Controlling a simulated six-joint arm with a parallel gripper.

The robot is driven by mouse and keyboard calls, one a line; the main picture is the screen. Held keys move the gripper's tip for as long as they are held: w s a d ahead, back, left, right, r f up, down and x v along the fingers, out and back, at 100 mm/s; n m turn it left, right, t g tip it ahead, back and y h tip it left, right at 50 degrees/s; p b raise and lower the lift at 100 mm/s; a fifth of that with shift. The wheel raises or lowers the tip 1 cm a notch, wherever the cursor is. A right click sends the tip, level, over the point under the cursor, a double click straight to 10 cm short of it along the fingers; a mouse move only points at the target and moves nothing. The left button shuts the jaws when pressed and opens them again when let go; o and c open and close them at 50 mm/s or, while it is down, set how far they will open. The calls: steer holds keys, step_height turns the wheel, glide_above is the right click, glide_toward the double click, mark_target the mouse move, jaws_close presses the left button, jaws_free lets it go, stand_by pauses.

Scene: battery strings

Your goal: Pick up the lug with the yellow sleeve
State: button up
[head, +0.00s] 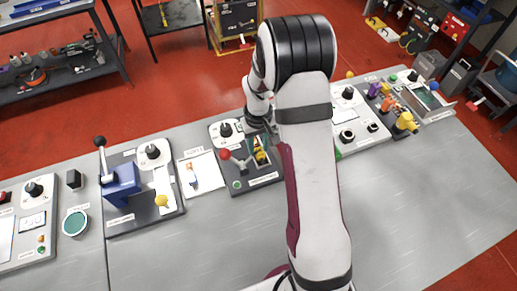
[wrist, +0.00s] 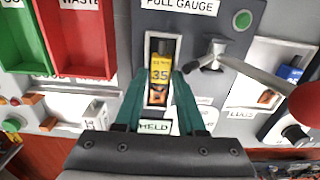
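The lug with the yellow sleeve (wrist: 161,70), marked 35, sits in a narrow slot of the pull gauge (wrist: 214,22). A copper-coloured end shows below the sleeve. In the head view the yellow sleeve (head: 261,156) shows in the gauge, just below my wrist. My gripper (wrist: 160,76) is open, its two green fingers apart on either side of the slot's lower part. The lug lies between the finger lines in the picture; I cannot tell how far above it the tips are. In the head view the fingers are largely hidden by my arm.
A lever with a red ball (wrist: 308,101) stands close on the right. A white panel labelled LUGS (wrist: 262,92) holds a blue-sleeved piece (wrist: 291,73). A green bin (wrist: 18,40) and a red WASTE bin (wrist: 84,35) lie left. The front bench (head: 215,250) is clear.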

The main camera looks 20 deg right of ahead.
mark_target(258, 149)
jaws_close()
steer(key=shift+r, duration=2.55)
